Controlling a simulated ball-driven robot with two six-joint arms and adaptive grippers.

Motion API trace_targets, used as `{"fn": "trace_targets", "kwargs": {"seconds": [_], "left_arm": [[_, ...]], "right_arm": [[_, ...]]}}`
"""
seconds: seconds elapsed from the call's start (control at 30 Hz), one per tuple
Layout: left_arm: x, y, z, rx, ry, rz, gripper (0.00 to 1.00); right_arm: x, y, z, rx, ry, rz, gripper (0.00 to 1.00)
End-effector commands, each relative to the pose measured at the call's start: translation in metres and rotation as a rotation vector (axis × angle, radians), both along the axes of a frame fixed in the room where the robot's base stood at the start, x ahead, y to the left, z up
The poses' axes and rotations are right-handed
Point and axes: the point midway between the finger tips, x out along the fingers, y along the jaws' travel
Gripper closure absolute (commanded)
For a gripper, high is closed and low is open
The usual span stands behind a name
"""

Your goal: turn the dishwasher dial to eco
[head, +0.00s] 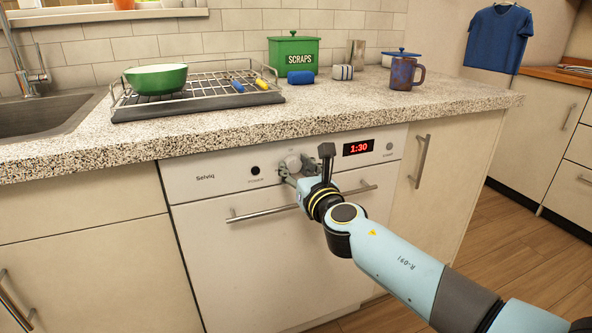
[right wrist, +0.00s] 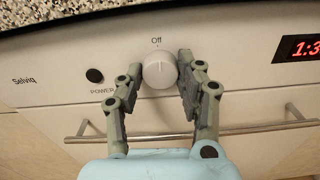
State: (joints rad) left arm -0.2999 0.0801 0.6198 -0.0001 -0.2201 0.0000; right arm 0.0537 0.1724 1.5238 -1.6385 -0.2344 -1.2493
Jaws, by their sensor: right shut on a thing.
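The white dishwasher (head: 255,245) has a control panel along its top, under the counter. Its round white dial (right wrist: 160,70) shows in the right wrist view with the word "Off" above it; the ridge on its face looks about upright, toward that word. The dial also shows in the head view (head: 293,162), partly behind my gripper. No eco mark can be read. My right gripper (right wrist: 159,78) is shut on the dial, one finger at each side; it also shows in the head view (head: 292,172). My left gripper is out of view.
The power button (right wrist: 94,75) is left of the dial and the red 1:30 display (head: 358,147) right of it. The door handle (head: 260,212) runs below my gripper. The speckled counter edge (head: 240,137) overhangs the panel. A dish rack (head: 200,92) stands on the counter.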

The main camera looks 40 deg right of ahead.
Motion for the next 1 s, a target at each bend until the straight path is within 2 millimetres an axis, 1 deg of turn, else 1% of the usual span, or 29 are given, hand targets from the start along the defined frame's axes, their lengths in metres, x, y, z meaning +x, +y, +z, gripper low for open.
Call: {"fn": "trace_targets", "kwargs": {"seconds": [0.27,0.7,1.0], "left_arm": [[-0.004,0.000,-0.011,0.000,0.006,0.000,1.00],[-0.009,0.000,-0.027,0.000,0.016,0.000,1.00],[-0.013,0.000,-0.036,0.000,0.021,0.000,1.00]], "right_arm": [[0.000,0.000,-0.002,0.198,-0.048,0.000,0.96],[0.000,-0.001,-0.002,0.599,-0.144,-0.001,0.96],[0.000,-0.001,-0.002,0.812,-0.195,-0.002,0.96]]}}
